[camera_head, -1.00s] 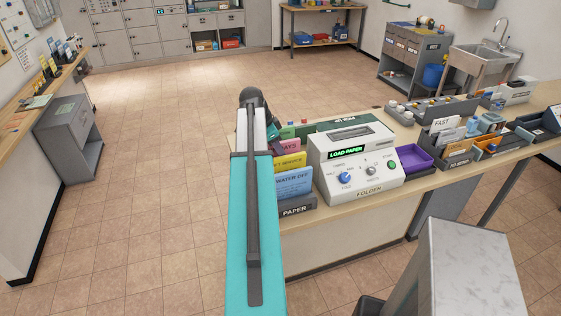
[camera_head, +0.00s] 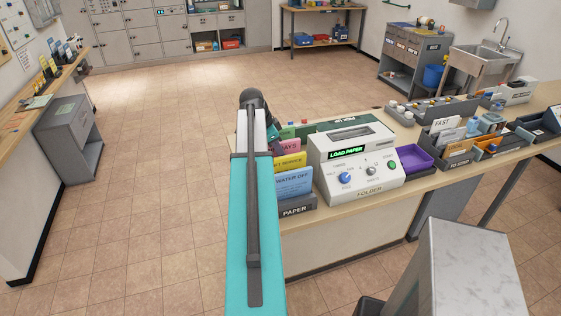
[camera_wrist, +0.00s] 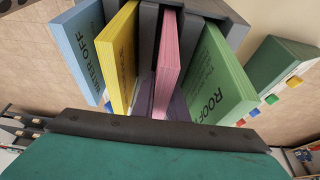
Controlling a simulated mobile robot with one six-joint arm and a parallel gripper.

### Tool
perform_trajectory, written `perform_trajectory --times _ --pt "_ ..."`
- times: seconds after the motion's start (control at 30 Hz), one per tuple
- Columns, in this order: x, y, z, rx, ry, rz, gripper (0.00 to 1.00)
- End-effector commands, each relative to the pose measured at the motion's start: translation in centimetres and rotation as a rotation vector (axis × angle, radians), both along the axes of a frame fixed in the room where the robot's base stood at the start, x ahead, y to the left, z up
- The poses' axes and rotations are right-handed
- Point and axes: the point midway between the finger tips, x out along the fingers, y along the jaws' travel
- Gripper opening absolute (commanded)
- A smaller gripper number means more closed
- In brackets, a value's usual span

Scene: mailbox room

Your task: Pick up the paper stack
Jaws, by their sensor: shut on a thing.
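A row of coloured paper stacks stands on edge in the holder marked PAPER (camera_head: 296,210). In the wrist view these are a blue stack (camera_wrist: 82,45), a yellow stack (camera_wrist: 118,55), a pink stack (camera_wrist: 165,65), a purple one (camera_wrist: 177,108) partly hidden, and a green stack (camera_wrist: 215,75) lettered ROOF. My gripper (camera_wrist: 168,45) has a grey finger on each side of the pink stack and is shut on it. In the head view my arm hides the fingertips. The pink stack (camera_head: 290,147) shows there only in part, still among the others.
The folder machine (camera_head: 355,160), reading LOAD PAPER, stands close right of the stacks. A purple tray (camera_head: 413,158) and a sorting box with cards (camera_head: 458,155) are farther right on the counter (camera_head: 330,225). A dark green box (camera_wrist: 277,65) stands beyond the green stack. The floor left is clear.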

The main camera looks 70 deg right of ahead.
Motion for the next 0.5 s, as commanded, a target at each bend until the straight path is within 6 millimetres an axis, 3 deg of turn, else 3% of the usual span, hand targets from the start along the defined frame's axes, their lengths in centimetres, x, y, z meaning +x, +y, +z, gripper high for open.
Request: perform_trajectory --times 0.5 --pt "0.01 -0.07 0.8 -0.002 0.0 -0.001 0.0"
